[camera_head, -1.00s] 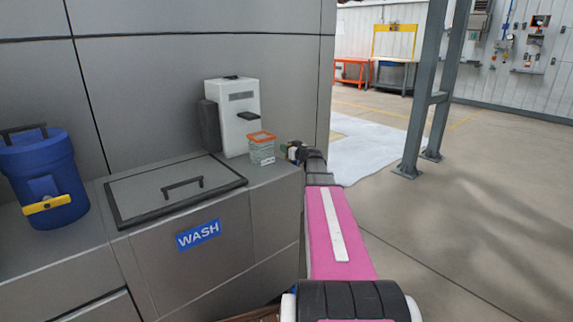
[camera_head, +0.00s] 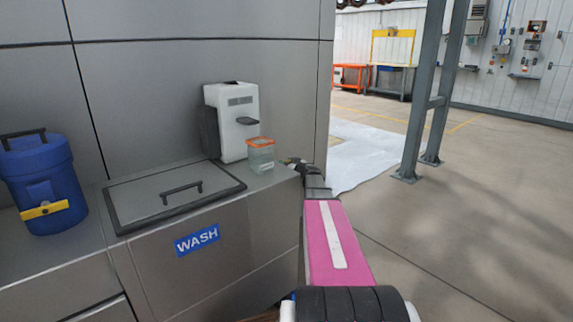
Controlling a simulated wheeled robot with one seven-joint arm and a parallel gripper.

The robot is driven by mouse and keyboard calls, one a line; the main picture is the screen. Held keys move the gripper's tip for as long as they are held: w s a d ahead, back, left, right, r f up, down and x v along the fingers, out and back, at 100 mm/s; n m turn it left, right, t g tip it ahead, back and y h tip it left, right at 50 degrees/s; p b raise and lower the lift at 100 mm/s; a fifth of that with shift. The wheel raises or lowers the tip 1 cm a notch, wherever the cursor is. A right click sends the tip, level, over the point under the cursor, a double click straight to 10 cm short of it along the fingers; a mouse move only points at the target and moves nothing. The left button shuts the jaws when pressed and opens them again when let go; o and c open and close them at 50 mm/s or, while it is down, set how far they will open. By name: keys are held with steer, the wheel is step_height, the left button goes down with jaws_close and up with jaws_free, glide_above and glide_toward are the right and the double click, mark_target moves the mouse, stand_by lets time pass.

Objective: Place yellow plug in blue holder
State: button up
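No separate yellow plug can be made out. The only yellow part near me is a bar (camera_head: 45,209) on the front of a blue drum-shaped container (camera_head: 62,178), at the left on the counter. I cannot tell whether these are the plug and holder. My arm, with a pink link, reaches from the bottom toward the counter's right end. My gripper (camera_head: 292,162) is small and dark there, just right of a clear orange-lidded jar. It is far from the blue container. Its fingers are too small to show open, shut or holding anything.
The orange-lidded jar (camera_head: 260,155) stands before a white dispenser (camera_head: 235,120). A closed dark-framed lid with a handle (camera_head: 178,194) lies in the counter above a blue WASH label (camera_head: 197,240). Open floor and a grey post (camera_head: 425,100) lie to the right.

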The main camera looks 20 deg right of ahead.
steer(key=shift+o, duration=0.2)
steer(key=shift+r, duration=0.1)
steer(key=shift+s+r, duration=0.1)
steer(key=shift+s, duration=0.1)
steer(key=v, duration=1.1)
steer(key=shift+s+d, duration=0.15)
steer(key=shift+s, duration=0.15)
